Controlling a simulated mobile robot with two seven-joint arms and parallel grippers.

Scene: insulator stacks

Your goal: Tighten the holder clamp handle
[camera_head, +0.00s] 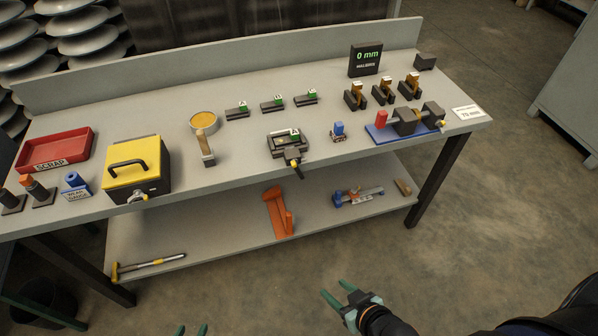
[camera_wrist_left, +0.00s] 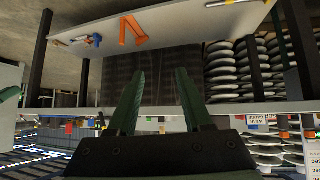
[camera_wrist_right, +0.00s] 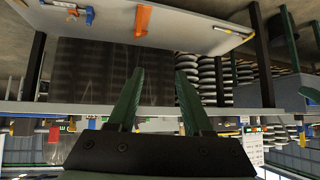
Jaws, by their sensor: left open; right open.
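A dark holder (camera_head: 288,143) with a light plate in its frame sits near the front middle of the bench. A black clamp handle with a yellowish part (camera_head: 294,164) sticks out from its front side over the bench edge; I cannot tell how tight it is. My left gripper (camera_head: 192,330) shows only its green fingertips at the bottom edge of the head view. It is open and empty in the left wrist view (camera_wrist_left: 160,74). My right gripper (camera_head: 338,293) is open and empty in front of the bench, well apart from the holder; it also shows in the right wrist view (camera_wrist_right: 159,74).
The bench (camera_head: 240,165) holds a yellow box (camera_head: 135,170), red scrap tray (camera_head: 55,150), brush (camera_head: 205,147), blue-based fixture (camera_head: 405,127) and a 0 mm display (camera_head: 366,59). The lower shelf (camera_head: 225,235) carries an orange bracket (camera_head: 279,212). Floor before the bench is clear.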

